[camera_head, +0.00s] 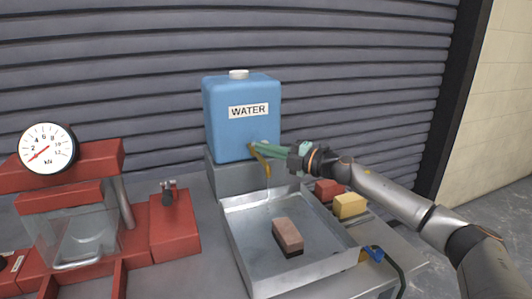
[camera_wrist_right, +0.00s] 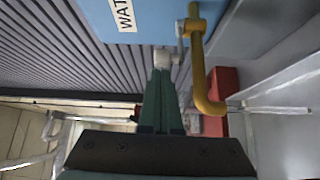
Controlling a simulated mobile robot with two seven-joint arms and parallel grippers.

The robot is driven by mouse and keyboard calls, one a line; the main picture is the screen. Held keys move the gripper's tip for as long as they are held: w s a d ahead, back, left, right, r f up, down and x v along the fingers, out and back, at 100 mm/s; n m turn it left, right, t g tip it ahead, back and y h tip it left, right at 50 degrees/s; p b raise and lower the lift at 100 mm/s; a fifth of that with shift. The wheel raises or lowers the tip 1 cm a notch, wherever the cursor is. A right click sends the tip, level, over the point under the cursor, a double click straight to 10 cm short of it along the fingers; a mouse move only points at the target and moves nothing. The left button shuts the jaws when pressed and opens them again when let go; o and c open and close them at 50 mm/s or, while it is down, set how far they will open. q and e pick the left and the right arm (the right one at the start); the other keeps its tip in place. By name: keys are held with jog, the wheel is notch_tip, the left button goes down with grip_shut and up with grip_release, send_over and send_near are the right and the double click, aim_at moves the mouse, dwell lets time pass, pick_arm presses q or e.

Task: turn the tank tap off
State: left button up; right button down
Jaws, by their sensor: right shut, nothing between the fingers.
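The blue water tank (camera_head: 240,115) stands on a grey block at the back, with "WATER" on its label. Its yellow tap (camera_head: 260,160) points down over the metal tray (camera_head: 235,243). A thin pale stream shows below the spout; in the right wrist view it leaves the yellow tap (camera_wrist_right: 202,85). A small grey lever (camera_wrist_right: 179,45) sits on the tap's side. My right gripper (camera_head: 264,147) is shut and empty, its fingertips (camera_wrist_right: 162,68) beside the lever; I cannot tell if they touch. My left gripper is not in view.
A brick (camera_head: 287,234) lies in the tray. Red (camera_head: 328,189) and yellow (camera_head: 350,206) blocks sit right of the tray. A red press with a dial gauge (camera_head: 47,148) stands at left. A blue-handled item (camera_head: 371,253) is at the tray's front right corner.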

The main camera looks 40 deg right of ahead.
jog(key=shift+d, duration=0.1)
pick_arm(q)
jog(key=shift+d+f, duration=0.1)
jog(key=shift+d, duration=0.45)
pick_arm(e)
jog(key=shift+s+d+n+g+y, duration=0.1)
jog(key=shift+d+n+g+y, duration=0.55)
jog(key=shift+y, duration=0.35)
